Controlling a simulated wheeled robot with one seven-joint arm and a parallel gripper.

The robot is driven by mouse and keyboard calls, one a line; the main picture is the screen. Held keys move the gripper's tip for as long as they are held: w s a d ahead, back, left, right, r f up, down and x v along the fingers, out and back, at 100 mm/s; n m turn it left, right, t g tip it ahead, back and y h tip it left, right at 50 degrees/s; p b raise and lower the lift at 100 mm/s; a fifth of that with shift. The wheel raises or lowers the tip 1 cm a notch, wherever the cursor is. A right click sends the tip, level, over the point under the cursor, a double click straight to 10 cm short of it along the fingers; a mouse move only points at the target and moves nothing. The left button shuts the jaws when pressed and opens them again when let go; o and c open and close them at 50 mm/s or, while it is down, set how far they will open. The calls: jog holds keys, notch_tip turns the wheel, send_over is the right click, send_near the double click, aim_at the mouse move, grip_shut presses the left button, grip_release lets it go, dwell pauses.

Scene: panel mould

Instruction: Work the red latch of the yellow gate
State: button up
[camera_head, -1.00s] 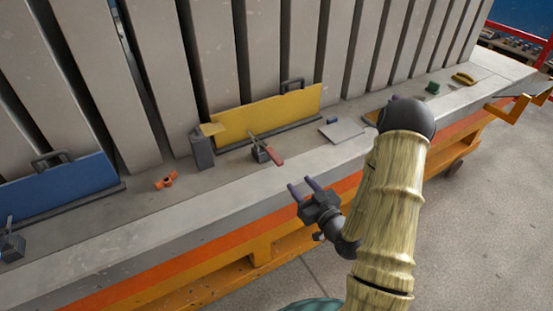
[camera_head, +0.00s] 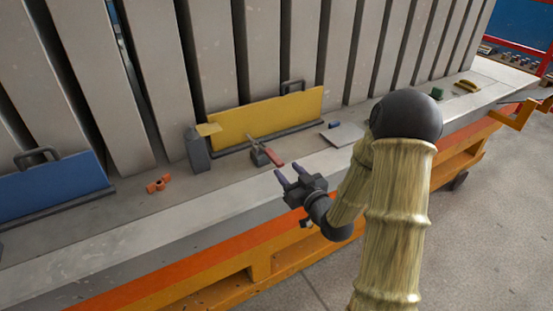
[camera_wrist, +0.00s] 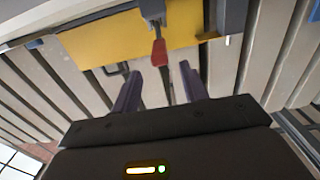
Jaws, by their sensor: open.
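The yellow gate (camera_head: 265,117) stands upright on the grey ledge, with a dark handle on its top edge. The red latch (camera_head: 272,160) is a short lever on a dark block in front of the gate. In the wrist view the latch (camera_wrist: 159,52) hangs before the yellow gate (camera_wrist: 110,42), beyond and roughly between my fingertips. My gripper (camera_head: 286,174) is open and empty, just in front of the latch and apart from it. Its two fingers also show in the wrist view (camera_wrist: 160,80).
A grey post (camera_head: 197,150) stands at the gate's left end. An orange fitting (camera_head: 158,184) lies on the ledge further left, near a blue gate (camera_head: 52,184). A flat grey plate (camera_head: 342,134) lies right of the latch. Upright grey panels (camera_head: 210,55) rise behind.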

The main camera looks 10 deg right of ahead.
aim_at(273, 155)
jog(key=x, duration=0.9)
jog(key=shift+p, duration=0.35)
